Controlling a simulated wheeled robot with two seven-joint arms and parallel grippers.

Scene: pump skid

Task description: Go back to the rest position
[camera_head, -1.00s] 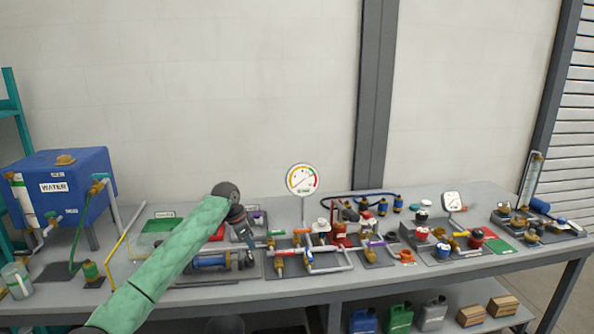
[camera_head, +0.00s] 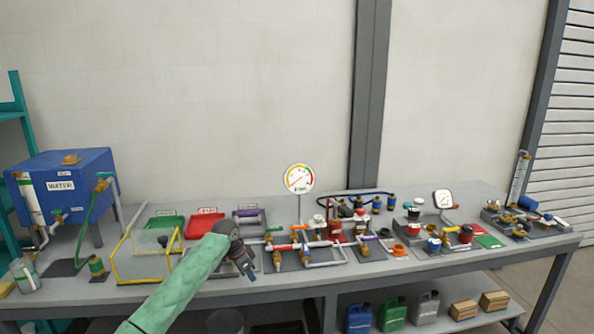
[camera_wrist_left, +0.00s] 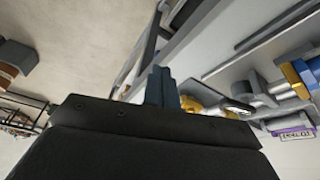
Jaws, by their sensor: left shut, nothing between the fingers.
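My left arm, in a green sleeve, comes in from the bottom of the head view and reaches up over the front of the bench (camera_head: 300,290). My left gripper (camera_head: 250,270) hangs at its end, over the front part of the bench beside the pipework, pointing down and to the right. It is shut and holds nothing. In the left wrist view the fingers (camera_wrist_left: 162,88) stand close together, with the bench edge and some pipe fittings beyond them. My right gripper is not in view.
A blue water tank (camera_head: 65,195) stands at the left, with a yellow frame (camera_head: 145,280) beside it. Green (camera_head: 165,222) and red (camera_head: 205,224) trays lie behind my arm. A round gauge (camera_head: 299,179) rises over the pipework. Jerrycans (camera_head: 394,314) stand on the lower shelf.

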